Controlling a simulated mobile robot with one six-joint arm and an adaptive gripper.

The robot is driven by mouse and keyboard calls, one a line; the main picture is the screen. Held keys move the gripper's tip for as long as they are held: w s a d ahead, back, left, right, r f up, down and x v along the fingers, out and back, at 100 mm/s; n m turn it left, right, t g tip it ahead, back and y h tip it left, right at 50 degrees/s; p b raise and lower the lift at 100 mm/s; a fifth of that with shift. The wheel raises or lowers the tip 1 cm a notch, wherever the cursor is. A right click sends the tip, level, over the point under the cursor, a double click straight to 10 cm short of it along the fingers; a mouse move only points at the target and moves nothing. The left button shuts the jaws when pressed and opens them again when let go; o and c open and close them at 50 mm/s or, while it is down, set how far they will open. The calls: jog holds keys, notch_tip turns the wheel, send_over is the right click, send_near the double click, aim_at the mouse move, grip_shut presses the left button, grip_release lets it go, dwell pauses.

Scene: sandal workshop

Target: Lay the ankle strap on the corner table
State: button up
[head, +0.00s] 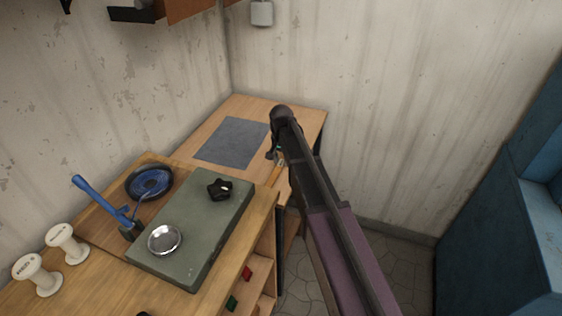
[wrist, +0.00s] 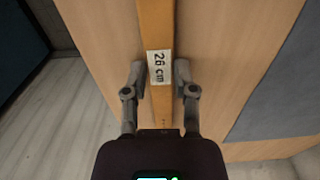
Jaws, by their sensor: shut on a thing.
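The ankle strap is a flat orange-tan band with a white "26 cm" label (wrist: 158,67). The strap runs up out of the wrist view. In the head view a short piece of the strap (head: 276,174) shows below my gripper (head: 275,155); my arm hides part of it. The corner table (head: 308,112) is light wood, against two walls. In the wrist view its top (wrist: 220,45) lies beneath the strap. I cannot tell whether the strap touches it.
A grey mat (head: 232,142) covers the middle of the corner table. A blue cabinet (head: 500,220) stands right.

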aim_at(281, 163)
jog(key=shift+f, duration=0.1)
jog(key=shift+f, duration=0.1)
jog(key=o, duration=0.9)
jog(key=shift+o, duration=0.2)
notch_tip(281, 163, up, 12)
jog(key=p, duration=1.2)
jog(key=shift+r, duration=0.2)
jog(key=s+d+n, duration=0.2)
jog(key=s+d, duration=0.5)
jog(key=s, duration=0.4)
jog(key=s+d+n, duration=0.2)
jog(key=s+d, duration=0.6)
jog(key=s, duration=0.4)
jog(key=shift+s, duration=0.2)
